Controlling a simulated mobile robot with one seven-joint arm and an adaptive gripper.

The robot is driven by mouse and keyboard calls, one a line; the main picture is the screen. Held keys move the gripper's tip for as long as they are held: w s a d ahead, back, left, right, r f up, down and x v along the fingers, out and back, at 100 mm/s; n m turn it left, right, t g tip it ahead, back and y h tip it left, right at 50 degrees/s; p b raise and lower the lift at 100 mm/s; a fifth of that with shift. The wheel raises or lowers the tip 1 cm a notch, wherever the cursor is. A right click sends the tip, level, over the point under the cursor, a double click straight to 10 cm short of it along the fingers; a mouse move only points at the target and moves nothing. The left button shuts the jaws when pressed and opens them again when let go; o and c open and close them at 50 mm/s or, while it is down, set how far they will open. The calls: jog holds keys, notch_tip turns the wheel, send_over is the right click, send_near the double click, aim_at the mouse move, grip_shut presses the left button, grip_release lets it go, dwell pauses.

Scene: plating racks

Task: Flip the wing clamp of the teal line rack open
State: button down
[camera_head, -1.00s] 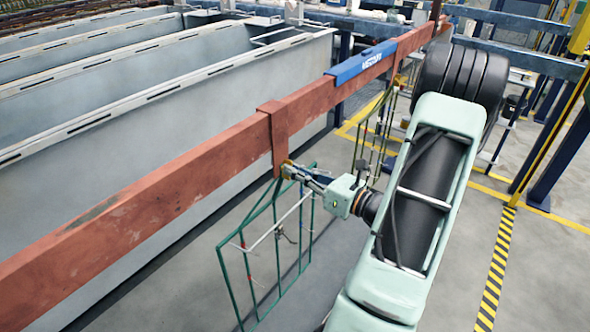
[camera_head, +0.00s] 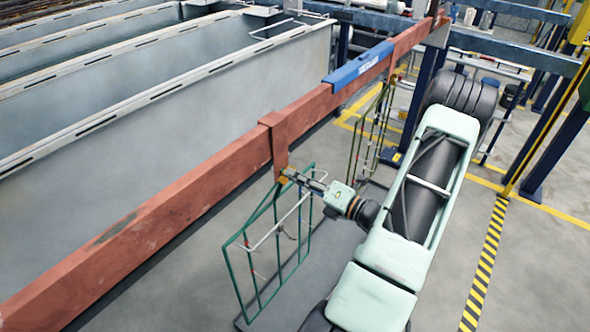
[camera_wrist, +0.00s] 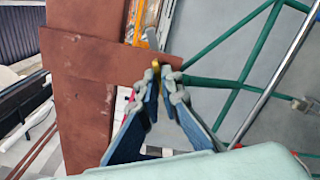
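The teal line rack (camera_head: 228,264) is a green wire frame hanging below the rust-red beam, by the beam's bracket (camera_head: 279,148). Its tubes (camera_wrist: 262,40) run across the upper right of the wrist view. The small brass wing clamp (camera_wrist: 156,65) is at the bracket's lower edge, mostly hidden by my fingertips. My gripper (camera_head: 290,176) reaches in from the right to the top of the rack. In the wrist view, my gripper's (camera_wrist: 159,76) two blue-padded fingers come close together with the brass piece between their tips; they look shut on it. The clamp's angle is unclear.
The rust-red beam (camera_head: 150,228) runs diagonally, with a blue label plate (camera_head: 358,66) farther along it. Grey tanks (camera_head: 200,95) stand behind it. Another wire rack (camera_head: 371,128) hangs farther back. Open floor (camera_head: 440,290) with a yellow-black strip lies to the right.

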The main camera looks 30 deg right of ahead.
jog(key=m+p, duration=0.3)
jog(key=m, duration=0.2)
jog(key=shift+f+m, duration=0.15)
jog(key=shift+m, duration=0.15)
dwell(0.4)
jog(key=c, duration=2.2)
grip_release()
jog(key=shift+o, duration=0.2)
jog(key=v, duration=1.2)
